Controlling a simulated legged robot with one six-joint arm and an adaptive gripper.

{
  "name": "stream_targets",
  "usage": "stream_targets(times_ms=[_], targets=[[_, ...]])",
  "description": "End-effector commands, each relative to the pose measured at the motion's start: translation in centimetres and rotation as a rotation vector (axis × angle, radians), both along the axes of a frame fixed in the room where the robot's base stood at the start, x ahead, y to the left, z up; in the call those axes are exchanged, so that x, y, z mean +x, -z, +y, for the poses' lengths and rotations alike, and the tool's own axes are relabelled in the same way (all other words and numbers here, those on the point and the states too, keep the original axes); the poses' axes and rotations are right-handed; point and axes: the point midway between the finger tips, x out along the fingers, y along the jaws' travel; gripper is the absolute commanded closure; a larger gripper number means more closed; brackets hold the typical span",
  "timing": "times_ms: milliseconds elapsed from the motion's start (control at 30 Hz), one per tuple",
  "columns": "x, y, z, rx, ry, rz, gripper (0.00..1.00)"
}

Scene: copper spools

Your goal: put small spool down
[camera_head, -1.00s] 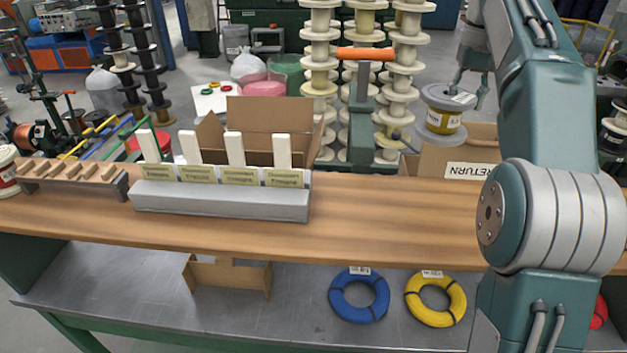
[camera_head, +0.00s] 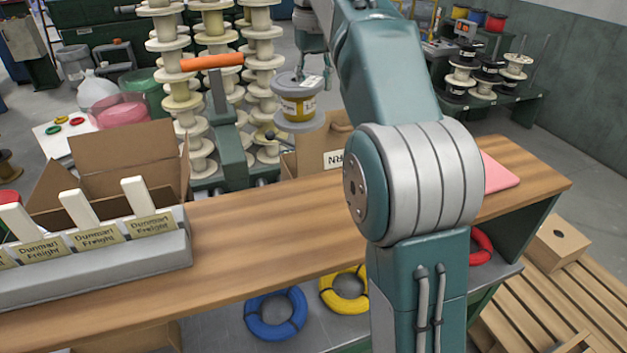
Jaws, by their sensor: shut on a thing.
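The small spool (camera_head: 297,108) has grey flanges and a yellow-gold winding with a label. It hangs upright in the air beyond the far edge of the wooden bench (camera_head: 270,235), above an open cardboard box (camera_head: 335,158) with a partly hidden label. My gripper (camera_head: 312,66) is shut on the spool at its upper side. The upper part of the gripper is partly hidden behind my arm, and the far finger is hard to make out.
A grey holder (camera_head: 110,275) with white uprights and "Dunmart Freight" cards stands on the bench at left. A pink pad (camera_head: 497,172) lies at its right end. Stacked pale spools (camera_head: 212,50) stand behind. A wooden pallet (camera_head: 540,310) is at lower right. The bench middle is clear.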

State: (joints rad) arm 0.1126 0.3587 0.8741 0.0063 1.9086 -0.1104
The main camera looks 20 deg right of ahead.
Motion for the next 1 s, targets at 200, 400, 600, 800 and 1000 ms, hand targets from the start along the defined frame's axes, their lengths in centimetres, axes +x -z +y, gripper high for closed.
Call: stream_targets(times_ms=[200, 400, 600, 800, 1000], targets=[[-2.3, 0.9, 0.5, 0.0, 0.0, 0.0, 1.0], [-4.7, 2.0, 1.1, 0.0, 0.0, 0.0, 1.0], [-7.3, 3.5, 1.8, 0.0, 0.0, 0.001, 1.0], [-9.3, 6.0, 2.3, 0.0, -0.001, 0.002, 1.0], [-11.0, 8.2, 2.7, 0.0, -0.001, 0.0, 1.0]])
